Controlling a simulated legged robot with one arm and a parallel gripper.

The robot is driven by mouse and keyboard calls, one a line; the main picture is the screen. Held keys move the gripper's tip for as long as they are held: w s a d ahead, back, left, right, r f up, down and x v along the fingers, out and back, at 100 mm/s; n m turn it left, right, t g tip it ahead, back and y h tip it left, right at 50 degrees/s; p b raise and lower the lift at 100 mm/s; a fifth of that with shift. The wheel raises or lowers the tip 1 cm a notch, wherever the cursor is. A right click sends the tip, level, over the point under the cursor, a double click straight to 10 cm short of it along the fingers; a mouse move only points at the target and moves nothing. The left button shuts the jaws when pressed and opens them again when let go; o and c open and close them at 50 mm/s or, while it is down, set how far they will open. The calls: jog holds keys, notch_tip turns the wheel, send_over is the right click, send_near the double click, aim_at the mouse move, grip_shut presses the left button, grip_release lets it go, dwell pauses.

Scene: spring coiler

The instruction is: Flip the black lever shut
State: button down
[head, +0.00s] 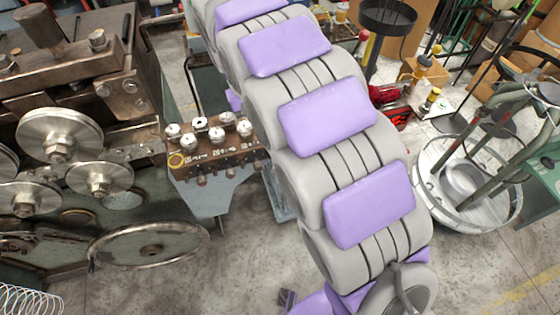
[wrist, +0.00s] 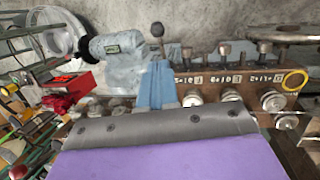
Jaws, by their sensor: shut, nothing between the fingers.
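In the wrist view, a dark round knob on a thin stem (wrist: 157,32) stands upright above a blue bracket (wrist: 157,85); it looks like the black lever, though I cannot be sure. The bracket is at the left end of a brown panel (wrist: 215,82) with labels and metal knobs. My gripper (wrist: 160,125), purple with a grey bolted edge, fills the bottom of the wrist view. It is shut and empty, with its edge in front of the panel. Whether it touches anything I cannot tell. In the head view the panel (head: 220,168) is left of my arm; I cannot pick out the lever there.
A heavy machine with metal rollers (head: 60,137) stands at the left of the head view. A round metal frame (head: 468,190) stands at the right, with red objects (head: 392,105) and clutter behind my arm. Bare concrete floor shows at the bottom left and bottom right.

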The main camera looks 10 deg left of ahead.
jog(key=x, duration=0.4)
jog(key=b+x, duration=0.1)
jog(key=x, duration=0.3)
jog(key=d+x, duration=0.1)
jog(key=x, duration=0.4)
jog(key=shift+r+b, duration=0.15)
jog(key=shift+b, duration=0.15)
jog(key=shift+f, duration=0.5)
jog(key=shift+a+f, duration=0.1)
jog(key=shift+a, duration=0.2)
jog(key=shift+d, duration=0.15)
